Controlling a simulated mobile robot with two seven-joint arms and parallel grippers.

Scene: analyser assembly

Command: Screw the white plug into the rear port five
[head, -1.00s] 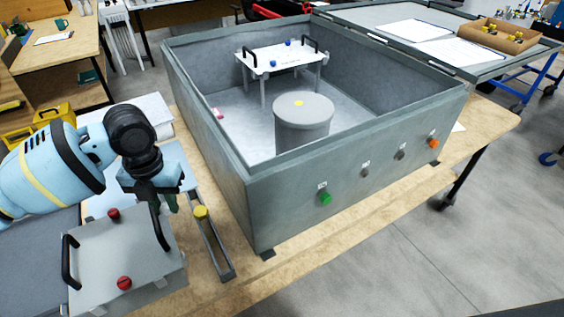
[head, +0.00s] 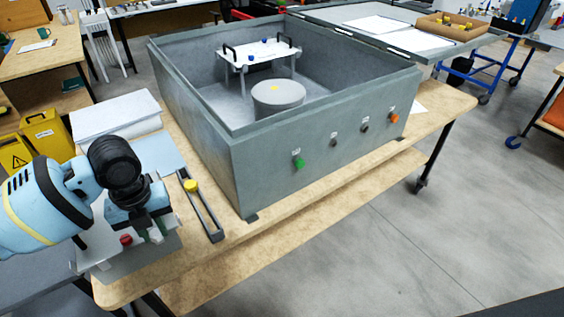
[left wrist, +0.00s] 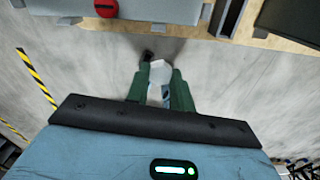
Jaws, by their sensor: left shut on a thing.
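My left gripper (head: 153,232) is low at the left in the head view, in front of the grey box with red knobs. In the left wrist view, its green fingers (left wrist: 158,82) are shut on a pale, faceted piece that looks like the white plug (left wrist: 160,72). The grey analyser housing (head: 255,160) stands on the bench, apart from the gripper. Its facing wall has a row of ports: a green plug (head: 298,163), two dark fittings and an orange plug (head: 394,118). I cannot tell which is rear port five. My right gripper is out of view.
The grey box shows a red knob (head: 126,240). A narrow rack with a yellow plug (head: 190,186) lies between my gripper and the housing. White sheets (head: 115,115) lie behind. Floor right of the bench (head: 400,250) is clear.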

